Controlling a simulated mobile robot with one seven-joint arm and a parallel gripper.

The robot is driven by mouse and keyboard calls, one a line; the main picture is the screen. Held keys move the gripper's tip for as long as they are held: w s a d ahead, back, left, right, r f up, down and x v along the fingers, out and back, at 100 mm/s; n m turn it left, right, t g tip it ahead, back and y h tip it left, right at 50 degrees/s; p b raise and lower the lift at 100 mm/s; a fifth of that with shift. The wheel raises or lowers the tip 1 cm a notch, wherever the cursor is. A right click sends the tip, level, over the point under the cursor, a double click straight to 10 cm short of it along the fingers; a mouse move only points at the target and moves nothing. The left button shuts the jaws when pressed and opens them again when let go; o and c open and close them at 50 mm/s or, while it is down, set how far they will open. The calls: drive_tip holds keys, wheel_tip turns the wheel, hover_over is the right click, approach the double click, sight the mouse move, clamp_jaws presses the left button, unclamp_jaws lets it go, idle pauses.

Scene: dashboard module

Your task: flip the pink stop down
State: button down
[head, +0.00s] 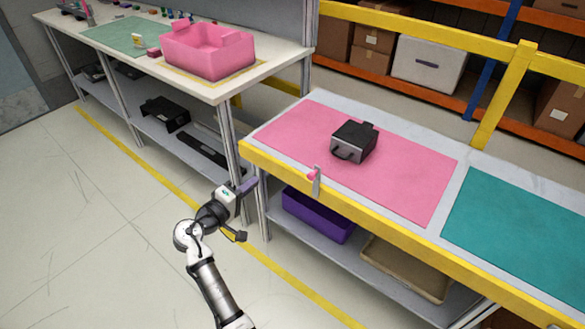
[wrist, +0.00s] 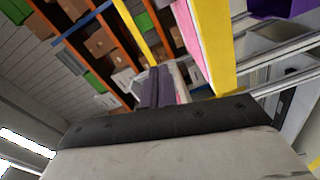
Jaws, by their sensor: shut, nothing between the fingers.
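The pink stop (head: 312,176) is a small pink piece on a grey metal bracket at the yellow front edge of the nearer table. It sticks up by the front edge of the pink mat (head: 415,184). My gripper (head: 254,183) is in front of this table, to the left of the stop and apart from it. Its purple fingers are closed together and empty; they also show in the wrist view (wrist: 158,86). I cannot make out the stop for sure in the wrist view.
A black and grey module (head: 354,141) sits on the pink mat behind the stop. A teal mat (head: 522,232) lies to the right. A purple bin (head: 318,215) and a tan tray (head: 405,268) are on the shelf below. A pink box (head: 208,52) stands on the other table.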

drive_tip(key=shift+s+d+f+m+g+h, duration=0.15)
drive_tip(key=shift+d+f+g+h, duration=0.2)
drive_tip(key=shift+d, duration=0.2)
drive_tip(key=shift+s+d+f+m+g+h, duration=0.15)
drive_tip(key=shift+d+f+h, duration=0.1)
drive_tip(key=shift+d+h, duration=0.25)
drive_tip(key=shift+w+d, duration=0.1)
drive_tip(key=shift+w, duration=0.05)
drive_tip(key=w+d+p, duration=0.5)
drive_tip(key=d, duration=0.5)
drive_tip(key=shift+w+f, duration=0.3)
drive_tip(key=shift+f, duration=0.05)
drive_tip(key=shift+s+d+b, duration=0.15)
drive_tip(key=shift+b, duration=0.2)
